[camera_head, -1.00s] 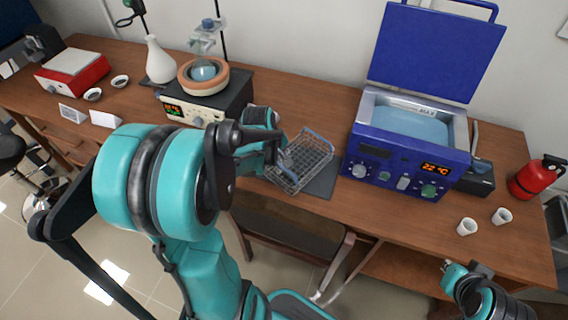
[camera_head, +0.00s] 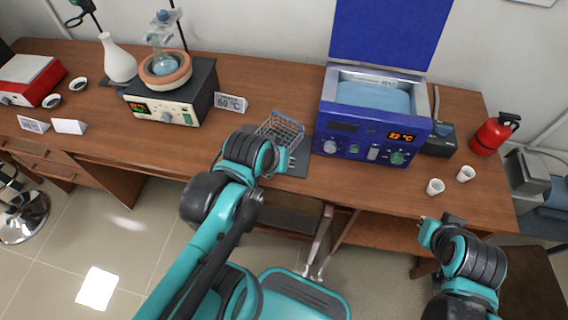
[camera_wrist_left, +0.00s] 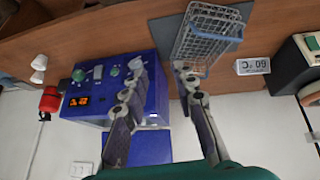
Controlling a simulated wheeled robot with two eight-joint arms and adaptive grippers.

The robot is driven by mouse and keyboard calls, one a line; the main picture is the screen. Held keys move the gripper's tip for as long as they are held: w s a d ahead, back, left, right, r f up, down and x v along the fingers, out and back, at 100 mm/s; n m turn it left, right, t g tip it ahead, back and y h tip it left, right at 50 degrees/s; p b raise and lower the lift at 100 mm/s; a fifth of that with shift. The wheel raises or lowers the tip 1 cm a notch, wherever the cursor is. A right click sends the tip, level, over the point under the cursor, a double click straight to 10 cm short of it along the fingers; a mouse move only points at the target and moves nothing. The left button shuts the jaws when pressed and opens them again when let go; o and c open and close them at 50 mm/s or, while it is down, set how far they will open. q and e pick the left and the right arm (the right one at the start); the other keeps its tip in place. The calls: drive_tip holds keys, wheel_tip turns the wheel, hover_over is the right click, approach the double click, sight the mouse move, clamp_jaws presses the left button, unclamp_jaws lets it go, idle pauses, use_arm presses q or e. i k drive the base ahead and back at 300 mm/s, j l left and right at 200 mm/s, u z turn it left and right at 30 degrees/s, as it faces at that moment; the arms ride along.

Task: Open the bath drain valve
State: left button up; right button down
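The blue bath (camera_head: 365,130) stands at the right of the table with its lid (camera_head: 390,30) raised and bluish liquid inside. Its front has an orange 22 °C display, a grey knob (camera_head: 330,147), a pale switch (camera_head: 372,153) and a green knob (camera_head: 397,158). I cannot tell which part is the drain valve. My left gripper (camera_wrist_left: 162,75) is open and empty in the left wrist view, its fingers before the bath's control side and beside the wire basket (camera_wrist_left: 208,38). In the head view its fingers are mostly hidden. My right gripper (camera_head: 438,222) is near the table's front edge, its opening unclear.
The wire basket (camera_head: 281,130) stands on a dark mat (camera_head: 300,162) left of the bath. Two white cups (camera_head: 435,187) (camera_head: 466,174), a black box (camera_head: 440,140) and a red extinguisher (camera_head: 492,133) are at right. A heater with a flask (camera_head: 175,95) is at left.

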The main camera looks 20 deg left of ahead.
sight(441, 130)
drive_tip(key=i+l+u, duration=0.25)
drive_tip(key=l+u, duration=0.2)
drive_tip(key=l, duration=0.25)
drive_tip(key=i+l+u, duration=0.1)
drive_tip(key=l+u, duration=0.15)
drive_tip(key=l, duration=0.15)
drive_tip(key=i+l+u, duration=0.2)
drive_tip(key=l, duration=0.2)
drive_tip(key=k, duration=0.1)
